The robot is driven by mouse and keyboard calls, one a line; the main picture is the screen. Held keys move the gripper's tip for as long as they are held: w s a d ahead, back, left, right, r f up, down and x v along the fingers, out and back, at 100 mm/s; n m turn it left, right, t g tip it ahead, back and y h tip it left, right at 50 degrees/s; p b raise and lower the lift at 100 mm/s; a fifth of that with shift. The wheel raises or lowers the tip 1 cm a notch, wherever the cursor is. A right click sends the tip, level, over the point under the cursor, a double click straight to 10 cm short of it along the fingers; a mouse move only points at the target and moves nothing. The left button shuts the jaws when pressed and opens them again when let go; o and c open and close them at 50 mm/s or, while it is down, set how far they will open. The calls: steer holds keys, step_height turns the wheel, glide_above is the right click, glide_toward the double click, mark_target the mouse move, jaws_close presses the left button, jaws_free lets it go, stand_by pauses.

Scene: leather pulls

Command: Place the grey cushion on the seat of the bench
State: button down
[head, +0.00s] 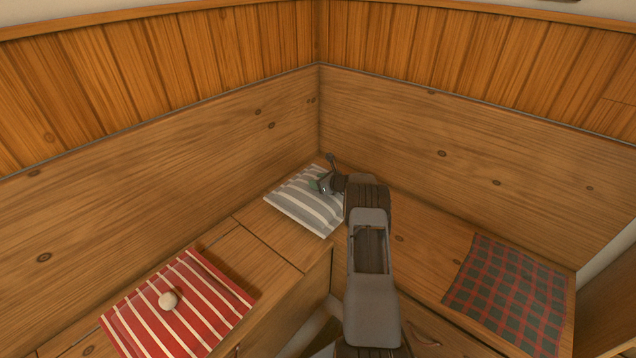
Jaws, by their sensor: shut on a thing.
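The grey cushion with white stripes (299,201) is in the head view, at the inner corner of the wooden corner bench (262,258). It lies on or just above the seat; I cannot tell if it touches the wood. My gripper (318,184) is at the cushion's upper right part and is shut on it. My arm reaches in from the bottom of the view and hides the cushion's right edge and some of the seat. The fingertips are small and partly hidden.
A red and white striped cushion (205,318) lies on the left seat with a small pale round object (168,300) on it. A dark red and green checked cushion (510,292) lies on the right seat. Wooden backrests rise behind both seats.

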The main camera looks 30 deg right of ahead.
steer(key=shift+f, duration=0.15)
steer(key=c, duration=0.6)
jaws_free()
